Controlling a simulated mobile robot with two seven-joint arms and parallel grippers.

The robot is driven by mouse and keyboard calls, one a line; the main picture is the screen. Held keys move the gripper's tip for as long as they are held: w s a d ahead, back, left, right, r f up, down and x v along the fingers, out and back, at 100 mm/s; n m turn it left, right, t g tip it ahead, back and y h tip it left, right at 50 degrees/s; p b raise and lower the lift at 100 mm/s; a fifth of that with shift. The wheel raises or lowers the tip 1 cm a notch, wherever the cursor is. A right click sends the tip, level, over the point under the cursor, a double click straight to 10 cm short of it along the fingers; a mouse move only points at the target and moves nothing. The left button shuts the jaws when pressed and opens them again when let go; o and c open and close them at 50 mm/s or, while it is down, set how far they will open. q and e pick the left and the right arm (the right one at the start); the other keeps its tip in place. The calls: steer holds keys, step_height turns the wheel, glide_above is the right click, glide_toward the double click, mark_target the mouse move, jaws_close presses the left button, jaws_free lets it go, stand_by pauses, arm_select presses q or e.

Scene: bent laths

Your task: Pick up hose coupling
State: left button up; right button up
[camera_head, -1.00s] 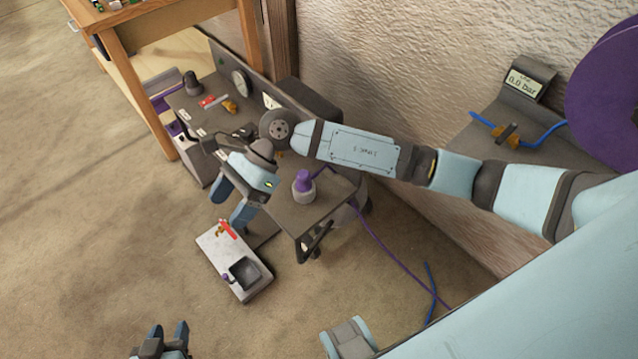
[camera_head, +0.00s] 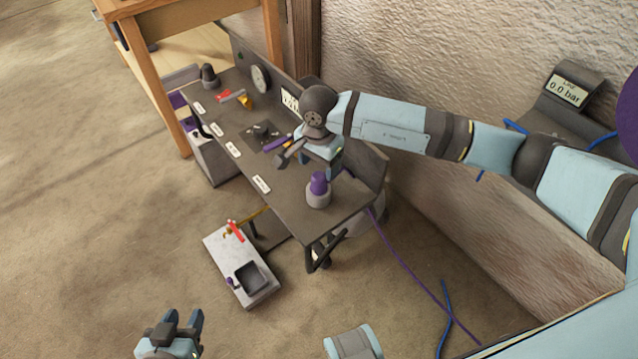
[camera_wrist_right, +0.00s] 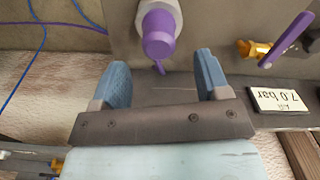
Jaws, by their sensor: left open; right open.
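A purple cylindrical piece in a light grey collar (camera_head: 318,190), which looks like the hose coupling, stands on the dark bench. It also shows at the top of the right wrist view (camera_wrist_right: 158,35), ahead of the gap between my fingers. My right gripper (camera_head: 328,160) is open above the bench, close behind the purple piece in the head view. In the right wrist view its two blue fingers (camera_wrist_right: 163,76) are spread with nothing between them. My left gripper (camera_head: 185,322) is open and empty, low at the bottom of the head view.
The dark bench (camera_head: 285,205) carries a brass valve with a purple lever (camera_wrist_right: 258,48), a gauge (camera_head: 260,80) and a 7.0 bar display (camera_wrist_right: 278,100). A low grey unit with a dark tray (camera_head: 250,278) stands in front. A purple hose (camera_head: 410,270) runs down at right.

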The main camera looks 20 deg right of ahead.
mark_target(319, 174)
steer(key=shift+f+b, duration=0.35)
steer(key=shift+f, duration=2.45)
steer(key=shift+r, duration=0.1)
steer(key=c, duration=1.1)
